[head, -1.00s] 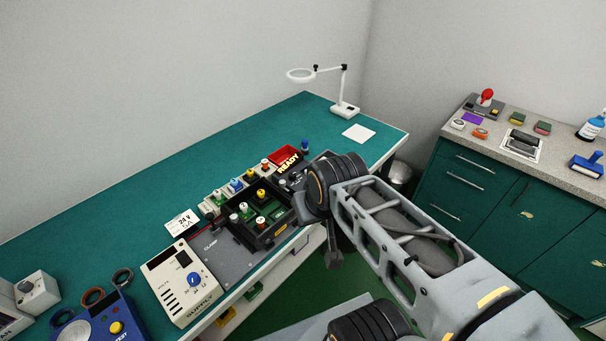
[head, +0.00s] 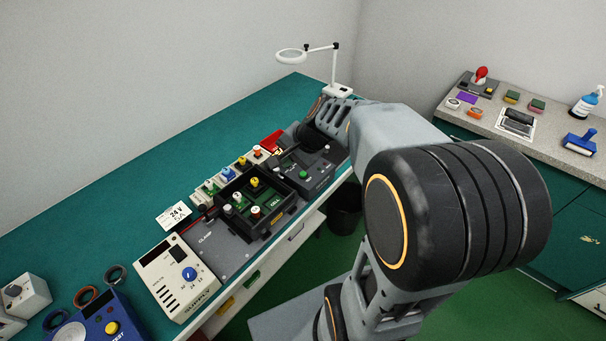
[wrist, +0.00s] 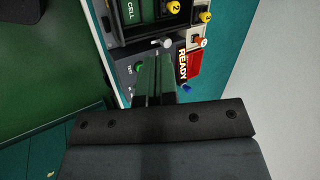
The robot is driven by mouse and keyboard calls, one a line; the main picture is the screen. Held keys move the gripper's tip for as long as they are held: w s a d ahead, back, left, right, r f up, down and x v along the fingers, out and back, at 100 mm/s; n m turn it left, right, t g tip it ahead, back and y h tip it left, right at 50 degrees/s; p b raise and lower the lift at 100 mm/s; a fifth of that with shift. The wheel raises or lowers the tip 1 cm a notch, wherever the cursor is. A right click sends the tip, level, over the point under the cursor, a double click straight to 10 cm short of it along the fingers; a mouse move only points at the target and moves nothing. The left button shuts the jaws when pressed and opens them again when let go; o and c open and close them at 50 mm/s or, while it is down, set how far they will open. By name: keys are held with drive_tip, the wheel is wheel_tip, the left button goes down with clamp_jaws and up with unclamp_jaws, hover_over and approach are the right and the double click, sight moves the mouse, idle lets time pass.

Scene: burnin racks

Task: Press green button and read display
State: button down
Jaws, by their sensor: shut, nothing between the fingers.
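The green button (head: 304,174) is a small round button on a dark grey panel (head: 318,180) at the right end of the row of fixtures. It also shows in the wrist view (wrist: 138,67), just left of my fingers. My gripper (wrist: 155,62) is shut and empty, above the panel beside the button; I cannot tell whether it touches anything. In the head view my wrist hides part of the panel. I cannot make out a lit display reading.
Left of the panel are a black cell tray (head: 262,222) with knobbed cells, a clamp plate (head: 222,245) and a cream supply box (head: 176,278). A magnifier lamp (head: 338,90) stands behind. The green bench (head: 130,180) is bare toward the wall.

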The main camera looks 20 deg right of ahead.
sight(303, 175)
drive_tip(key=w+d+f+m+t+y, duration=0.1)
drive_tip(key=w+d+f+m+t, duration=0.1)
drive_tip(key=w+d+f+m, duration=0.3)
drive_tip(key=w+d+m, duration=0.3)
drive_tip(key=m, duration=0.1)
drive_tip(key=shift+w+f+t, duration=0.25)
drive_tip(key=shift+w+t, duration=0.05)
drive_tip(key=shift+w, duration=0.1)
drive_tip(key=shift+d+f, duration=0.1)
drive_tip(key=shift+f, duration=0.05)
wheel_tip(303, 175, down, 8)
drive_tip(key=b, duration=0.7)
drive_tip(key=shift+f+b, duration=0.25)
drive_tip(key=shift+b, duration=0.1)
drive_tip(key=shift+f, duration=0.15)
idle(1.1)
drive_tip(key=shift+f+b, duration=0.25)
drive_tip(key=shift+b, duration=0.2)
drive_tip(key=shift+f+b, duration=0.45)
idle(0.5)
drive_tip(key=shift+r, duration=0.1)
drive_tip(key=shift+r+p, duration=0.65)
drive_tip(key=shift+r, duration=0.1)
